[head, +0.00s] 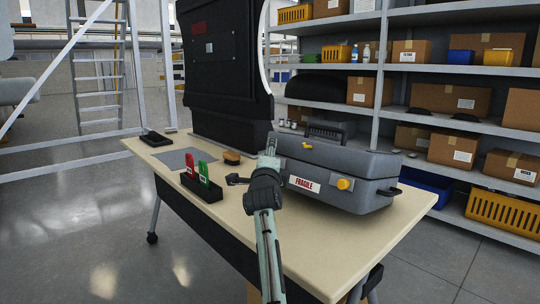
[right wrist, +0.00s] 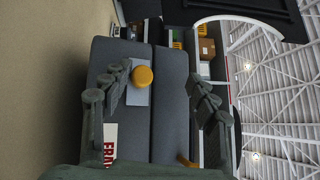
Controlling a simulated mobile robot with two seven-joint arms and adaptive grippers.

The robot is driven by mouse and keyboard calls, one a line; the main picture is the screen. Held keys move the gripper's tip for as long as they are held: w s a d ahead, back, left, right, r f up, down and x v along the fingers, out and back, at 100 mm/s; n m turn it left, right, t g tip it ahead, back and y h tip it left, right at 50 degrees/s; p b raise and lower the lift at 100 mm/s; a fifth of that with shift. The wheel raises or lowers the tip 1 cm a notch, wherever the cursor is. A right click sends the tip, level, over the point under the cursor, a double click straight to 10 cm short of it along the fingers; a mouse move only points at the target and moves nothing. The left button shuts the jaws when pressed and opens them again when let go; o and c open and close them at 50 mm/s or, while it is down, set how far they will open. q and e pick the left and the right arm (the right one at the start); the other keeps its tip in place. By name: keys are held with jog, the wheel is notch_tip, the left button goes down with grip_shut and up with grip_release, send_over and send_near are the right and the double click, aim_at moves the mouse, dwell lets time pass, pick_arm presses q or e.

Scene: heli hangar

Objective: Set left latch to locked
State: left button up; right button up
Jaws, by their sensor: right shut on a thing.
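A grey case (head: 330,170) lies closed on the table. In the right wrist view (right wrist: 170,110) the left latch (right wrist: 143,76) is a round yellow knob on a light grey plate on the case's front. In the head view my right arm hides it. My right gripper (right wrist: 163,80) is at the latch, with one finger on each side. One fingertip lies close beside the knob, and a gap shows on the other side. Exact contact is unclear. The latch's locked mark cannot be made out. The right latch (head: 344,184) is also yellow. My left gripper is not in view.
A FRAGILE label (head: 303,184) sits between the latches. A yellow piece (head: 307,146) is on the lid. A black holder with red and green tags (head: 203,185) stands left of the case on the tan table (head: 310,245). Shelves (head: 430,80) with boxes stand behind.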

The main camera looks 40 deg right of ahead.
jog(key=v, duration=0.9)
jog(key=shift+b, duration=0.3)
dwell(0.5)
notch_tip(320, 180, up, 6)
jog(key=p, duration=0.4)
jog(key=shift+f, duration=0.15)
dwell(0.5)
